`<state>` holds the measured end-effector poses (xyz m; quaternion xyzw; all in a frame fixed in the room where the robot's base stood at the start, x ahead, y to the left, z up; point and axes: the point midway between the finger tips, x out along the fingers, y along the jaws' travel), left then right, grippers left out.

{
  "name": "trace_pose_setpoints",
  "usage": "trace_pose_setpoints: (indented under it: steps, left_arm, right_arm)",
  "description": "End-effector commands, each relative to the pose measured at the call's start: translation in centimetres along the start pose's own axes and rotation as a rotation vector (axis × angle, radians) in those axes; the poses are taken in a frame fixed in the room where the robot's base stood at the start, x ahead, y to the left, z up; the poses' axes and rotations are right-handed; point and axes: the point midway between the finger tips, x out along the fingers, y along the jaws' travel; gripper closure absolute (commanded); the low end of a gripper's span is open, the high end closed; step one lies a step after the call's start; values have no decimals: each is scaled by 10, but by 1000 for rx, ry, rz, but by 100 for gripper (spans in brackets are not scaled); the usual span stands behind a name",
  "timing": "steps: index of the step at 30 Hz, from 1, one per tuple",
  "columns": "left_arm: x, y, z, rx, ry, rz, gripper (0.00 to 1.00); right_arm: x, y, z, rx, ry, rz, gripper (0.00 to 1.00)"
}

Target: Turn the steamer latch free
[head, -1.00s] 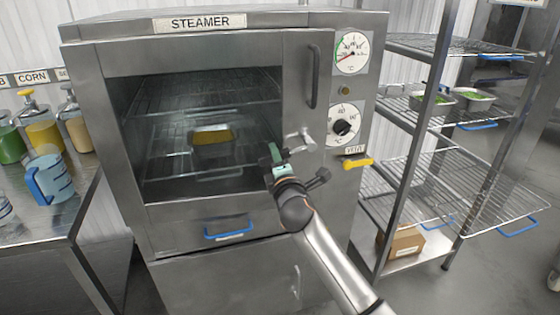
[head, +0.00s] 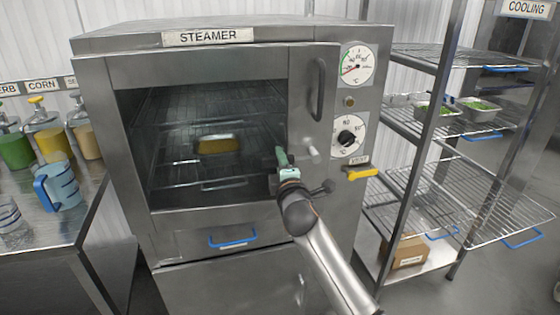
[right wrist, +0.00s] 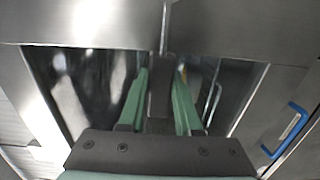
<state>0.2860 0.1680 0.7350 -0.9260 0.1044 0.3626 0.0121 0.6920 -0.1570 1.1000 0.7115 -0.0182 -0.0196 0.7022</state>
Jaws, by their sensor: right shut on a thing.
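The steamer (head: 215,65) has a dark window with a tray of yellow food (head: 217,145) behind it. Its metal latch (head: 313,153) is at the right side of the front; only a short bright piece shows beside my gripper. My right gripper (head: 281,157), with green fingers, is at the latch, just left of and below that piece. In the right wrist view, the green fingers stand on both sides of a dark grey upright part (right wrist: 159,92) and are shut on it. My wrist hides most of the lever, so its exact angle cannot be told. My left gripper is not in view.
An upright door handle (head: 318,90) is above the latch. Dials and a yellow vent lever (head: 362,173) are to its right. A blue drawer handle (head: 232,238) is below the window. A wire rack (head: 455,190) stands right, a bench with bottles and a blue jug (head: 58,185) left.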

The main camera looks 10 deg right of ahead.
Motion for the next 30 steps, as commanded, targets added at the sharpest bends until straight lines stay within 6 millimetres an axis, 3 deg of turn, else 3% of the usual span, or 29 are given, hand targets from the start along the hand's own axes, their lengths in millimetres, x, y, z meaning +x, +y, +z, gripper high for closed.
trace_pose_setpoints:
  steps: [1,9,20,30]
  left_arm:
    - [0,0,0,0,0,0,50]
    - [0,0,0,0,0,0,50]
    - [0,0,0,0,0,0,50]
    - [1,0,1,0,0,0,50]
  right_arm:
    - [0,3,0,9,1,5,66]
    - [0,2,0,5,1,3,38]
    - [-5,1,0,2,1,3,38]
    - [-54,0,0,4,3,3,38]
